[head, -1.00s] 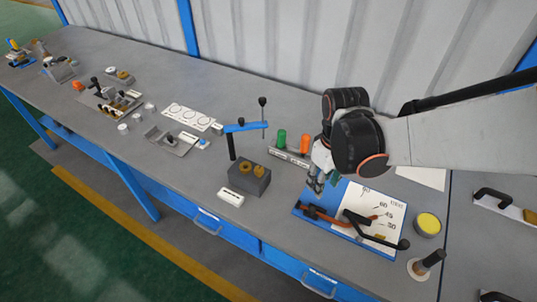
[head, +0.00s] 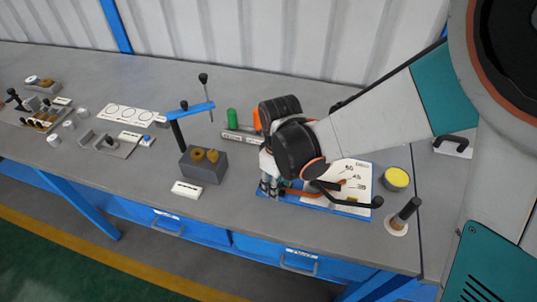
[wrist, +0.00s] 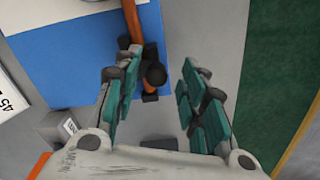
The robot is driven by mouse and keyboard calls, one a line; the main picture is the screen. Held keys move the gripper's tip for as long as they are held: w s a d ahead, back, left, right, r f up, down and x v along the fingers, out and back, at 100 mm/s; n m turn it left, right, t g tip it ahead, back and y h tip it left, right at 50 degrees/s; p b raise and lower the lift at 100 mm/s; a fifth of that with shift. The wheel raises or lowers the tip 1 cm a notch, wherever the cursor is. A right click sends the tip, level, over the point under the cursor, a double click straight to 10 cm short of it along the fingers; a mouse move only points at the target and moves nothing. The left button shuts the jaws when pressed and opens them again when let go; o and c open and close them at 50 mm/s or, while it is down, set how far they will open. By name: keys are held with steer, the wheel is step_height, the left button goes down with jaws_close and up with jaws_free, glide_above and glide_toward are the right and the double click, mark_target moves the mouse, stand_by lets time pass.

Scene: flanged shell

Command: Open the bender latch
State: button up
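The bender has a blue base plate (head: 325,206) and a white angle scale marked 60, 45 and 30 (head: 352,172). A long black-gripped handle (head: 350,202) lies across its right side. An orange bar (head: 303,193) runs over the plate toward its left end; it also shows in the wrist view (wrist: 150,30). A small black round knob (wrist: 155,74) stands by the bar, perhaps the latch. My gripper (head: 268,190) is over the plate's left end. In the wrist view my gripper (wrist: 160,72) is open, with the knob between its fingers, nearer the left one. Contact cannot be told.
A grey block with brass rings (head: 203,165) and a blue-armed post (head: 190,110) stand left of the bender. A green cylinder (head: 232,118) is behind. A yellow-topped tin (head: 397,178) and a black upright handle (head: 405,212) stand right. The table's front is clear.

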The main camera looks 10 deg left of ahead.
steer(key=shift+w+f, duration=0.15)
steer(key=shift+f, duration=0.4)
steer(key=shift+d, duration=0.1)
jaws_close()
steer(key=shift+s, duration=1.55)
jaws_free()
